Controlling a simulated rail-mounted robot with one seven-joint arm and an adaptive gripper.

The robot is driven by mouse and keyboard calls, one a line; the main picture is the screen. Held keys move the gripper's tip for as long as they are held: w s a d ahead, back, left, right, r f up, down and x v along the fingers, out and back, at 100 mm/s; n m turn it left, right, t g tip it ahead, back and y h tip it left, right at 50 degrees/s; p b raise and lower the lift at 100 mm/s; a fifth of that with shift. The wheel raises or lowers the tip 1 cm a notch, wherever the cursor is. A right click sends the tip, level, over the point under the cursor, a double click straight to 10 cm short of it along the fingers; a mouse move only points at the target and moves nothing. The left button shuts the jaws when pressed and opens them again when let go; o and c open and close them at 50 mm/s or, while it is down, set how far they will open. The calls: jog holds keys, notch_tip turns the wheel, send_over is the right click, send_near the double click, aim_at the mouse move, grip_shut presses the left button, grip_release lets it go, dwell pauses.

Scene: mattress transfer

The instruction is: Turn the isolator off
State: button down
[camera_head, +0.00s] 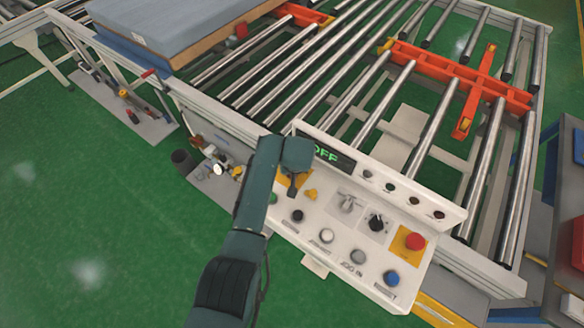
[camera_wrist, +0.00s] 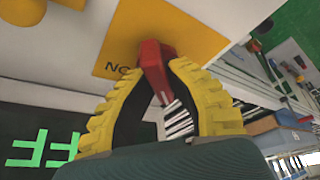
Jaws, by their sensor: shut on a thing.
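The isolator's red handle (camera_wrist: 152,62) stands out from a yellow plate (camera_wrist: 125,30) in the wrist view. My gripper (camera_wrist: 153,80) has its two yellow-padded fingers on either side of the handle, shut on it. In the camera_head view my gripper (camera_head: 293,188) is at the left end of the white control panel (camera_head: 335,205), and its body hides the isolator handle. The panel's display (camera_head: 334,156) reads "OFF" in green; part of the same lettering shows upside down in the wrist view (camera_wrist: 40,148).
The panel also carries a red emergency button (camera_head: 415,241), a black selector knob (camera_head: 376,222), a blue button (camera_head: 392,278) and several other buttons. Behind it is a roller conveyor (camera_head: 290,80) with orange crosspieces (camera_head: 460,75). A mattress (camera_head: 180,22) lies at the back left. Green floor is free at left.

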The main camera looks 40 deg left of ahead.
jog(key=shift+s+f, duration=0.1)
jog(key=shift+f, duration=0.05)
jog(key=c, duration=1)
grip_release()
jog(key=shift+c, duration=0.2)
jog(key=shift+r, duration=0.3)
jog(key=v, duration=1.1)
jog(key=shift+r, duration=0.3)
jog(key=shift+d, duration=0.1)
